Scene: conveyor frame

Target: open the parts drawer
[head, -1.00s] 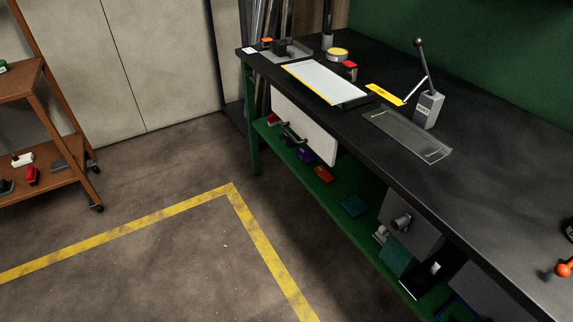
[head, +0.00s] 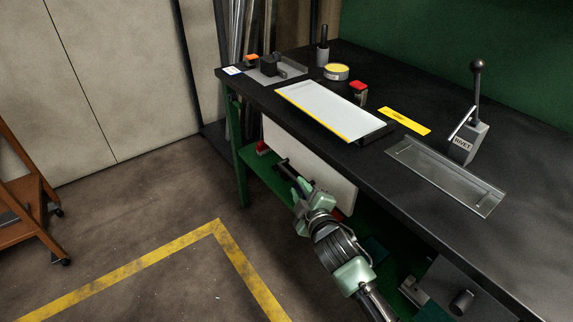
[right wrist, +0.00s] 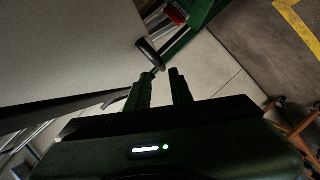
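The parts drawer (head: 337,186) has a pale flat front under the bench's left end and appears shut. Its dark bar handle (head: 283,163) is partly hidden by my right gripper (head: 301,190) in the head view. In the right wrist view the drawer front (right wrist: 65,45) fills the upper left. The handle (right wrist: 150,54) lies just beyond the fingertips, close to the left finger. My right gripper (right wrist: 165,75) is open, with an empty gap between its fingers. Contact with the handle cannot be made out. My left gripper is not in view.
The black bench top (head: 420,155) overhangs the drawer and carries a white board (head: 330,110), a clear tray (head: 445,176) and a lever tool (head: 470,140). A green shelf (head: 258,167) runs below. Floor left of the bench is clear, with an orange-brown rack (head: 25,205) further left.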

